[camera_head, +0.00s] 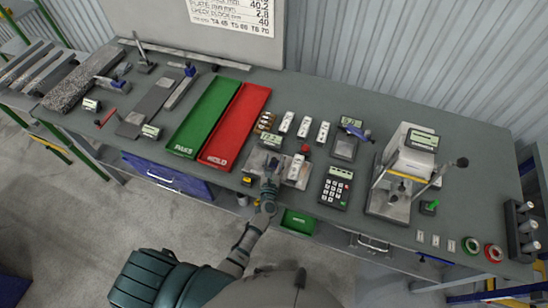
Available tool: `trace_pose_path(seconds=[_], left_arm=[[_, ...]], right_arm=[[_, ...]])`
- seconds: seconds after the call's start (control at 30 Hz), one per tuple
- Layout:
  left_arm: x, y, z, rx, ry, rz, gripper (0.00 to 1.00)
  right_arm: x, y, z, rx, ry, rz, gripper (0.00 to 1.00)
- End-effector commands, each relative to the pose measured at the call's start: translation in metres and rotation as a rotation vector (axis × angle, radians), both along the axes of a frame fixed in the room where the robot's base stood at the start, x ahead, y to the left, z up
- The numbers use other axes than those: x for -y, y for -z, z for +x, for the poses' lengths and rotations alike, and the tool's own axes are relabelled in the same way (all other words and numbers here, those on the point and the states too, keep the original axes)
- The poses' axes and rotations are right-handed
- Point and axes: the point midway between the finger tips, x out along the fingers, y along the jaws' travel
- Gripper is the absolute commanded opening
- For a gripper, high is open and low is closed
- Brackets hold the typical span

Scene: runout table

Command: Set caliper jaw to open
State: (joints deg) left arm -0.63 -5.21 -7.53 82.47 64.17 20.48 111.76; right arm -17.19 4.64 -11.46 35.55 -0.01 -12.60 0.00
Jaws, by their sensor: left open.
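My left gripper (269,172) is over the front middle of the table, at a grey metal fixture plate (258,158). Its fingers are small in the view, and I cannot tell whether they touch anything. A small digital readout (271,139) stands at the back of the fixture, just beyond the gripper. A white block (297,168) is to the gripper's right. No caliper is clearly recognisable; blue-headed tools with grey bars (180,91) lie at the left, and a blue-topped device (353,128) stands at the right. My right gripper is not in view.
A green PASS tray (203,118) and a red HOLD tray (236,125) lie left of the fixture. Several white blocks (304,127) stand behind it. A keypad (336,187) and a large measuring stand (392,190) are to the right. Bare tabletop (460,190) lies farther right.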

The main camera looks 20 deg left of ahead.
Motion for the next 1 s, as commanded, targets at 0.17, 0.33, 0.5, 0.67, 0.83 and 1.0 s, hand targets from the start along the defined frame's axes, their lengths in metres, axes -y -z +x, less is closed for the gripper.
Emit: trace_pose_path(seconds=[0.17, 0.33, 0.5, 0.67, 0.83, 1.0], left_arm=[[-0.002, 0.0, 0.01, 0.0, -0.001, 0.0, 0.49], [-0.003, 0.0, 0.011, 0.0, -0.001, -0.001, 0.49], [-0.003, 0.0, 0.01, 0.0, 0.0, -0.001, 0.27], [-0.002, 0.0, 0.01, 0.0, 0.0, 0.0, 0.0], [-0.003, 0.0, 0.011, 0.0, 0.0, 0.0, 0.0], [-0.021, 0.002, 0.011, 0.0, -0.001, 0.001, 0.0]], right_arm=[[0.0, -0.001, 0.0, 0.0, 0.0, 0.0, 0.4], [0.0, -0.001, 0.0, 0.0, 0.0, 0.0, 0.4], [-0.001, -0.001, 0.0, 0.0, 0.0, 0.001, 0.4], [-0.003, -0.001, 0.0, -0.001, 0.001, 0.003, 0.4], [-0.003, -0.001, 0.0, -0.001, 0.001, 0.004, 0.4], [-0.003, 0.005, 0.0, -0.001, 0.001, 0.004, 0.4]])
